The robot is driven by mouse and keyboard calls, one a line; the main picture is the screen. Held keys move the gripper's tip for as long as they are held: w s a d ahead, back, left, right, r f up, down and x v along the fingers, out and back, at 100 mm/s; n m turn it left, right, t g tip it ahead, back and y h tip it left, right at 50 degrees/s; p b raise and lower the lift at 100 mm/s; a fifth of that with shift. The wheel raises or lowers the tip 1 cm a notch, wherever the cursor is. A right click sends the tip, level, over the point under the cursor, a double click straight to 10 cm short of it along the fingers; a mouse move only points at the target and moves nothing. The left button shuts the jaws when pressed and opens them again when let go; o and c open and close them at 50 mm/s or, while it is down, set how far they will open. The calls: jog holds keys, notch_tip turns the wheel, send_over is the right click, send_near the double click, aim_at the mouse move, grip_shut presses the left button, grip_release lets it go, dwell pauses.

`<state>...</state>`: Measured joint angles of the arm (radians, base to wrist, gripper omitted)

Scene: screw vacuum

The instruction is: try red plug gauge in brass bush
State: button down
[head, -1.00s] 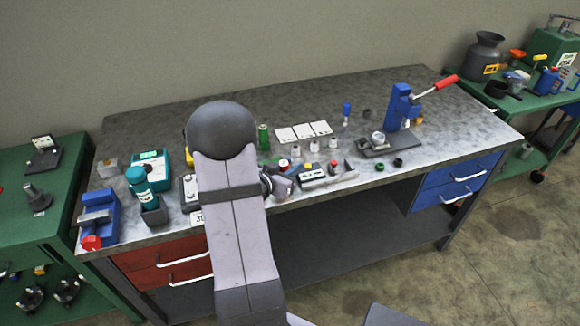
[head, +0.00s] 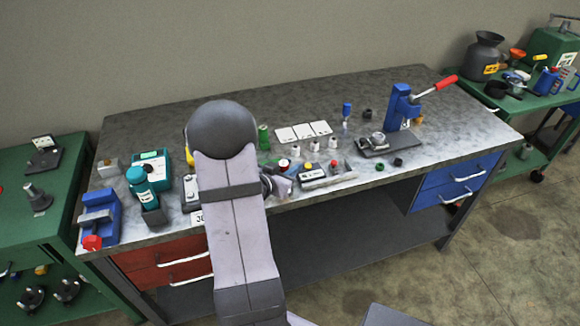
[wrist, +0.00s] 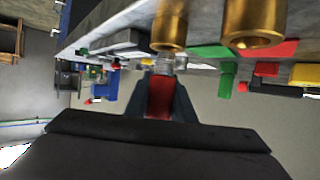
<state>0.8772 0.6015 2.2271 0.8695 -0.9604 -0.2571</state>
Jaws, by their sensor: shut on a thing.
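In the wrist view my gripper (wrist: 160,92) is shut on the red plug gauge (wrist: 159,104), with its red grip between the two dark fingers. The gauge's clear-looking metal end (wrist: 167,62) sticks out beyond the fingertips. It points at a brass bush (wrist: 172,28), whose rim overlaps it in the picture; I cannot tell whether the tip is inside, touching or just short of it. A second, larger brass bush (wrist: 255,25) is to the right. In the head view my gripper (head: 284,186) is mostly hidden behind my arm at the bench's front edge; the brass bushes are hidden there.
A blue lever press (head: 400,108) stands at the bench's right. Three white cards (head: 304,131) lie mid-bench, with several small cylinders in front. A blue vise (head: 100,217) and a teal box (head: 155,170) are at the left. The bench's back is clear.

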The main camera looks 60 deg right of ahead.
jog(key=shift+f+b, duration=0.3)
dwell(0.6)
jog(key=shift+r, duration=0.2)
dwell(0.6)
jog(key=shift+r+p, duration=2.75)
jog(key=shift+r, duration=0.1)
